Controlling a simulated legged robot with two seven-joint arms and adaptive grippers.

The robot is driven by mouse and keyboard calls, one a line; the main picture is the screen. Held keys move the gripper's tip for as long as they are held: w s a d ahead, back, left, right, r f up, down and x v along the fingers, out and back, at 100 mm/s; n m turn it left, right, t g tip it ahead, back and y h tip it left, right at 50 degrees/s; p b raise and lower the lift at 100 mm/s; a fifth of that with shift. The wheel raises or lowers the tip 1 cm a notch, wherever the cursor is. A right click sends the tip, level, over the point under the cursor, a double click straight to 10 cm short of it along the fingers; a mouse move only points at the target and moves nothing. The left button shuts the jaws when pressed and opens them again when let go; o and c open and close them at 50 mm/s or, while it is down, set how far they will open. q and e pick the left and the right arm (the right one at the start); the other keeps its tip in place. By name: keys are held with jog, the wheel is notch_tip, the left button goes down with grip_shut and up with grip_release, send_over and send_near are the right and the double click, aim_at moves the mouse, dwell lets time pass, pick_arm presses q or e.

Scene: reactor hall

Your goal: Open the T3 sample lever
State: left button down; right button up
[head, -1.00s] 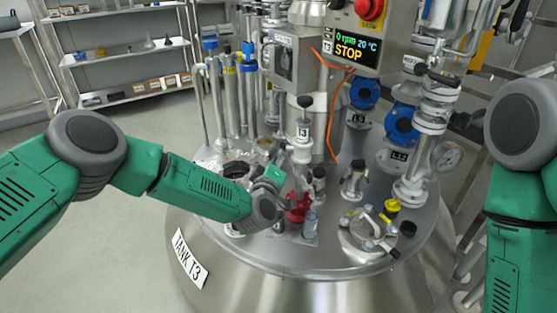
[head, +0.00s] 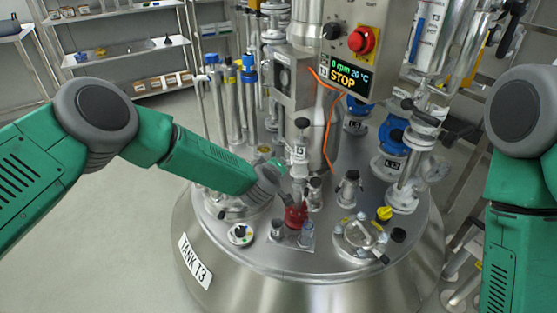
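The tank lid (head: 330,255) carries a white upright fitting labelled T3 (head: 299,155) with a black knob on top. A red part (head: 296,214) sits low on the lid in front of it. My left gripper (head: 285,196) is beside the red part and below the T3 fitting, pointing right. Its fingers are small and blend with the fittings, so I cannot tell whether they touch anything. Which part is the sample lever is not clear. My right arm is at the right edge; its gripper is out of view.
Blue-capped pipes (head: 249,75) stand behind my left forearm.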

pick_arm(q)
jog(key=shift+w+r+g+p, duration=0.45)
jog(key=shift+g+p, duration=0.35)
jog(key=shift+p, duration=0.35)
jog(key=shift+a, duration=0.1)
jog(key=c, duration=1.5)
grip_release()
jog(key=shift+c, duration=0.2)
jog(key=shift+s, duration=0.1)
jog(key=v, duration=1.1)
jog(key=shift+s+r, duration=0.25)
jog(key=shift+s, duration=0.1)
